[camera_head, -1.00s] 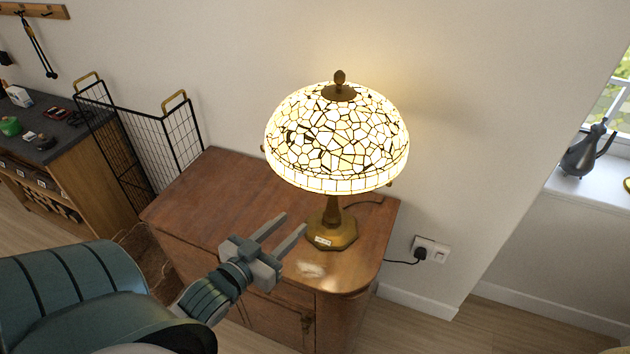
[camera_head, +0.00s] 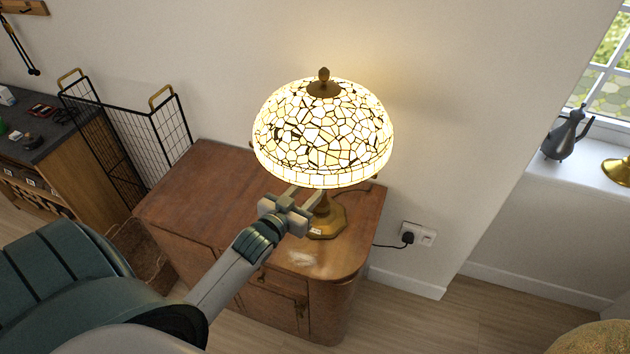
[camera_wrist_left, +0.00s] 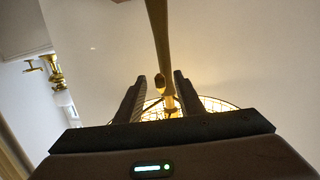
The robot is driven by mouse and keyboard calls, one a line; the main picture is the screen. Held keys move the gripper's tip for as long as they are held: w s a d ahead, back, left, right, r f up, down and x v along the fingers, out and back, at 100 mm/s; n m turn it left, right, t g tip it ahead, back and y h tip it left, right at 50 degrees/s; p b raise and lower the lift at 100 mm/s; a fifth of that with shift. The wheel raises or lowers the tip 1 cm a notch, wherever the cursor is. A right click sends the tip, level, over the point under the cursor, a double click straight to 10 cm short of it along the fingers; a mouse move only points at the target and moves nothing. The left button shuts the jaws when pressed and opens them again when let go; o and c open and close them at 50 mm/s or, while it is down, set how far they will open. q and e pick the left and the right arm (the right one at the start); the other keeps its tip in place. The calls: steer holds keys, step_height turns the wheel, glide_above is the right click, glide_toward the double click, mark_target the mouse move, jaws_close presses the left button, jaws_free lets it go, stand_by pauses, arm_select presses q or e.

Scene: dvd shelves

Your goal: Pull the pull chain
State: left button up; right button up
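The lit table lamp (camera_head: 322,130) has a mosaic glass shade and a brass base (camera_head: 328,222), and stands on a wooden cabinet. My left gripper (camera_head: 303,193) is at the front lower edge of the shade, left of the stem, its fingertips partly under the rim. In the left wrist view its two fingers (camera_wrist_left: 160,76) are apart, with the lamp's brass stem (camera_wrist_left: 158,30) beyond them. A small brass oval piece (camera_wrist_left: 160,83) shows between the fingers; it may be the pull chain's end, but I cannot tell. No chain is clear in the head view. My right gripper is not in view.
The wooden cabinet (camera_head: 185,195) has bare top to the left of the lamp. A black wire basket (camera_head: 130,140) stands behind left. A wall socket with a plug (camera_head: 408,238) is on the right. A grey jug (camera_head: 567,135) stands on the windowsill.

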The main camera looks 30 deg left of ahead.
arm_select(q)
steer(key=shift+w+f, duration=0.15)
steer(key=shift+w, duration=0.85)
steer(key=shift+c, duration=0.4)
jaws_close()
steer(key=shift+f, duration=0.7)
steer(key=shift+o, duration=0.3)
jaws_free()
steer(key=shift+s, duration=0.1)
steer(key=s+r+b, duration=0.2)
steer(key=s+b, duration=0.3)
steer(key=s, duration=1.2)
steer(key=shift+d+r, duration=0.3)
steer(key=shift+r, duration=0.05)
